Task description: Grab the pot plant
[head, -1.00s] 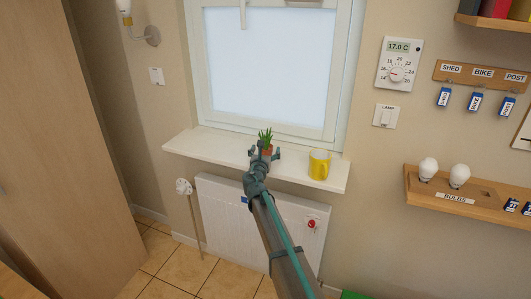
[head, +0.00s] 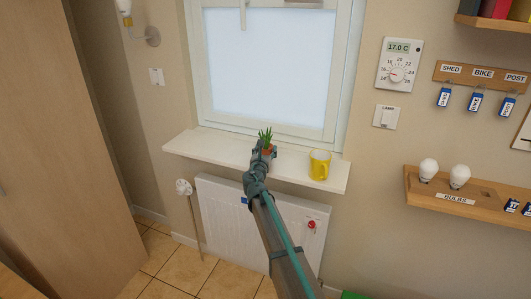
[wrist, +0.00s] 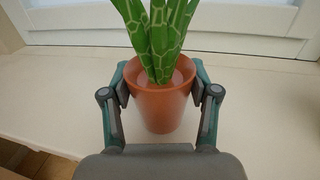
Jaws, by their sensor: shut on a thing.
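The pot plant, green patterned leaves in an orange-brown pot, stands upright on the white window sill (head: 210,144). In the head view its leaves (head: 265,135) show above my gripper, which hides most of the pot. In the wrist view the pot (wrist: 160,104) is in the middle, with my gripper's (wrist: 160,84) fingers pressed against its left and right sides near the rim. My gripper is shut on the pot. It also shows in the head view (head: 264,152). I cannot tell any gap between the pot's base and the sill.
The closed window (head: 268,70) is behind. The sill left of the plant is clear.

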